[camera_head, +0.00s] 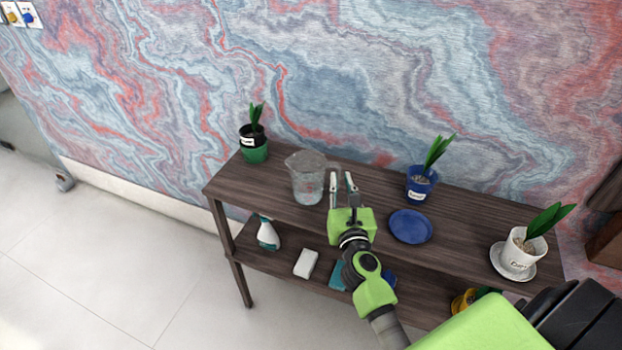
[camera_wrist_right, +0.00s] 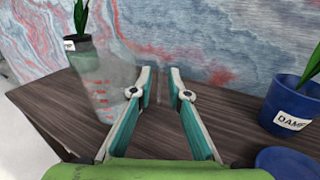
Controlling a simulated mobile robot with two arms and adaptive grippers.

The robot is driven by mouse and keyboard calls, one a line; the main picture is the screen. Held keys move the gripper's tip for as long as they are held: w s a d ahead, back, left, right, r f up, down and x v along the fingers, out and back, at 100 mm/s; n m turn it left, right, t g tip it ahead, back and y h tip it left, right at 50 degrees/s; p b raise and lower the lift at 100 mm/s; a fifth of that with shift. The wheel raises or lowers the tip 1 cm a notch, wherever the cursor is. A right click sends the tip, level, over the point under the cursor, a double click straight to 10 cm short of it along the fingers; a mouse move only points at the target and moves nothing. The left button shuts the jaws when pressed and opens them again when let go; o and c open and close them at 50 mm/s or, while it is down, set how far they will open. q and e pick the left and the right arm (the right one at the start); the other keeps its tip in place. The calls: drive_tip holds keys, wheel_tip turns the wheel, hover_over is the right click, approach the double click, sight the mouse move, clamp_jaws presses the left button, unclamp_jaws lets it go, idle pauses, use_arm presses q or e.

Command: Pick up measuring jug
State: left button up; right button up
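The measuring jug (camera_head: 307,182) is clear, with red marks, and stands upright on the dark wooden shelf top. In the right wrist view the jug (camera_wrist_right: 100,92) is just left of the fingers. My right gripper (camera_head: 342,178) is open, its two fingers apart, beside the jug's right side. The fingers also show in the wrist view (camera_wrist_right: 160,74), pointing at the wall. The jug's handle is faint, and I cannot tell whether it lies between the fingers. My left gripper is not in view.
On the shelf top (camera_head: 275,190) are a green-potted plant (camera_head: 254,148) behind the jug, a blue-potted plant (camera_head: 421,184), a blue saucer (camera_head: 410,227) and a white-potted plant (camera_head: 517,254). A spray bottle (camera_head: 268,235) and a white block (camera_head: 305,263) stand below. The wall is close behind.

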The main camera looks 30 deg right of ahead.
sight(340, 174)
drive_tip(key=x, duration=0.4)
drive_tip(key=shift+w+d+f, duration=0.1)
drive_tip(key=shift+w+d, duration=0.1)
drive_tip(key=shift+w, duration=0.05)
drive_tip(key=shift+s, duration=0.1)
drive_tip(key=shift+c, duration=0.3)
